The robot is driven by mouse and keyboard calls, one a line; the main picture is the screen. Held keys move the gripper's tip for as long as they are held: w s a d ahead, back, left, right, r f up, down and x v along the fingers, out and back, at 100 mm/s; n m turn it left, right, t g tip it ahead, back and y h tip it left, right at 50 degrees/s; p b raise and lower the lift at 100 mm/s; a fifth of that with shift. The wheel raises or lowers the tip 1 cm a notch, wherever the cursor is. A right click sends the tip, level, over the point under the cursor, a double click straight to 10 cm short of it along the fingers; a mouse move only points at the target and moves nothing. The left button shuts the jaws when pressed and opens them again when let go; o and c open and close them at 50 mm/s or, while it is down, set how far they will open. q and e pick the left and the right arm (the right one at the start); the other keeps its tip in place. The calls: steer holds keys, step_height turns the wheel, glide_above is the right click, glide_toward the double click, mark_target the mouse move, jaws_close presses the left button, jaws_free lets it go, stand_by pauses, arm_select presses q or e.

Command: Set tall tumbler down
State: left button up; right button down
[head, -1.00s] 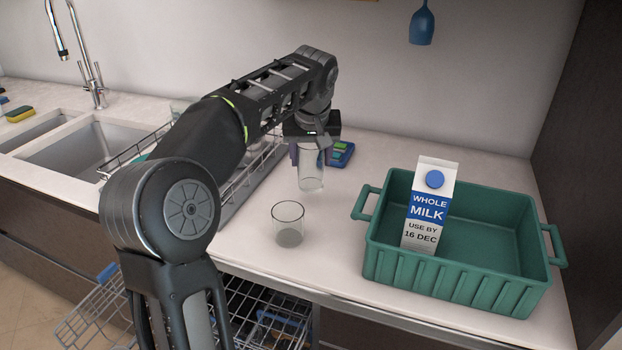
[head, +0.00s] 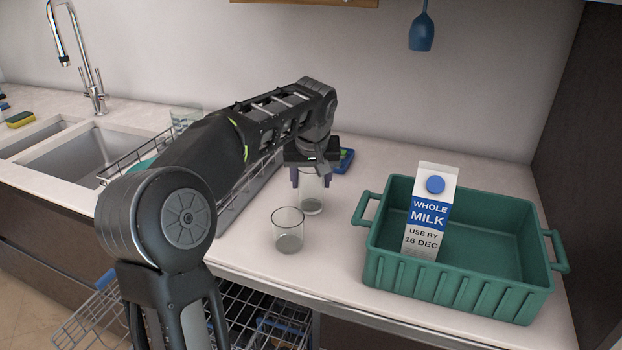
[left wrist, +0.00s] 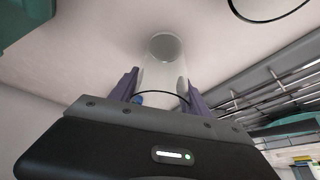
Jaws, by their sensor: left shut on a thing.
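The tall tumbler (head: 312,194) is clear glass and upright, at the counter behind a second, shorter clear glass (head: 288,230). My left gripper (head: 311,178) is above it and shut on its upper part. In the left wrist view the tumbler (left wrist: 164,62) stands between the two purple fingers of the gripper (left wrist: 164,88). Its base looks at or very close to the counter top; I cannot tell whether it touches. My right gripper is not in view.
A green bin (head: 470,278) with a milk carton (head: 429,212) stands to the right. A dish rack (head: 250,185) is to the left, partly behind my arm. A blue item (head: 347,160) lies behind the gripper. An open dishwasher rack (head: 265,320) is below the counter.

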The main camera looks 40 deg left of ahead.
arm_select(q)
steer(key=shift+f, duration=0.2)
steer(key=o, duration=1.7)
steer(key=shift+r, duration=0.45)
steer(key=p+v, duration=0.1)
steer(key=v, duration=1)
steer(key=shift+s+d+r, duration=0.15)
steer(key=shift+d+r, duration=0.05)
